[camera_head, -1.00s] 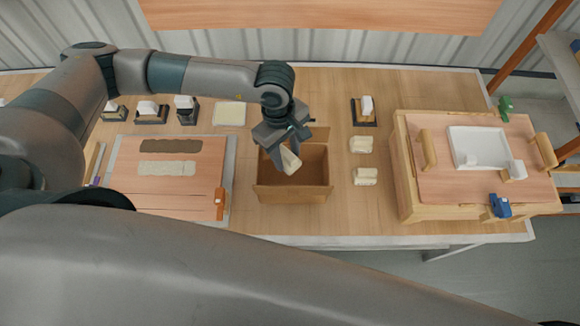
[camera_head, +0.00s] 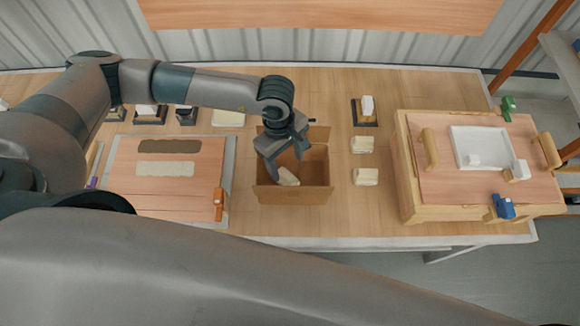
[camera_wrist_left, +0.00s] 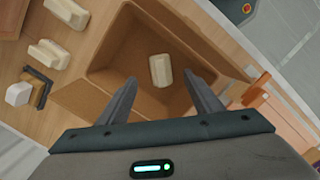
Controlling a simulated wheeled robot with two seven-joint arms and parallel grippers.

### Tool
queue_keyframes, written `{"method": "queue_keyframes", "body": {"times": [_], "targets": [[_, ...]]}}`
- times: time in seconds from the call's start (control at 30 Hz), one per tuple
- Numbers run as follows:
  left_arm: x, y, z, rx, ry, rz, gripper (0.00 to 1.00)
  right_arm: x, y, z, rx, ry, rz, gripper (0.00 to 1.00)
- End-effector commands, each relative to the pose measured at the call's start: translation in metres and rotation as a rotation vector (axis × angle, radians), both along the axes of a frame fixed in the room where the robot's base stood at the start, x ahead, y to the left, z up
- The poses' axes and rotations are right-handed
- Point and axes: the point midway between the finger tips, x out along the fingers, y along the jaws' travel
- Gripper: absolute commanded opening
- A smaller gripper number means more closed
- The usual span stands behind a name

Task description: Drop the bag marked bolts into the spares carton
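The open cardboard spares carton (camera_head: 300,192) stands on the table in the middle of the head view. It fills the middle of the left wrist view (camera_wrist_left: 115,50). A pale bag (camera_head: 288,176) is inside the carton, and the left wrist view shows it beyond my fingertips (camera_wrist_left: 161,70). I cannot read any marking on it. My left gripper (camera_head: 287,163) is over the carton with its fingers spread, and the bag is clear of both fingers (camera_wrist_left: 163,92). Whether the bag rests on the carton floor is hard to tell. My right gripper is not in view.
Two more pale bags (camera_head: 363,145) (camera_head: 366,177) lie right of the carton. A small stand with a white block (camera_head: 366,108) is behind them. A wooden board (camera_head: 165,190) lies to the left. A wooden fixture with a white tray (camera_head: 480,133) stands at the right.

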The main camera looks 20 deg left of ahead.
Motion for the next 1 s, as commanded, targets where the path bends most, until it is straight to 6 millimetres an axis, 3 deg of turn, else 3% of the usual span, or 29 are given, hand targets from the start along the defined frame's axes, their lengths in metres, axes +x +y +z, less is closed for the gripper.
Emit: {"method": "queue_keyframes", "body": {"times": [0.33,0.53,0.77,1.0], "targets": [[0.0,0.0,0.002,0.0,0.0,0.0,0.59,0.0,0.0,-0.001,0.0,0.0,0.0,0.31],[0.002,0.002,0.014,-0.001,-0.002,0.001,0.59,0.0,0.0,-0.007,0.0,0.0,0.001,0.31],[0.005,0.005,0.048,-0.002,-0.005,0.0,0.59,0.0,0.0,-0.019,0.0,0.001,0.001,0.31],[0.007,0.01,0.097,-0.002,-0.005,0.0,0.59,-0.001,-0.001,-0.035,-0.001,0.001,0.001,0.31]]}}
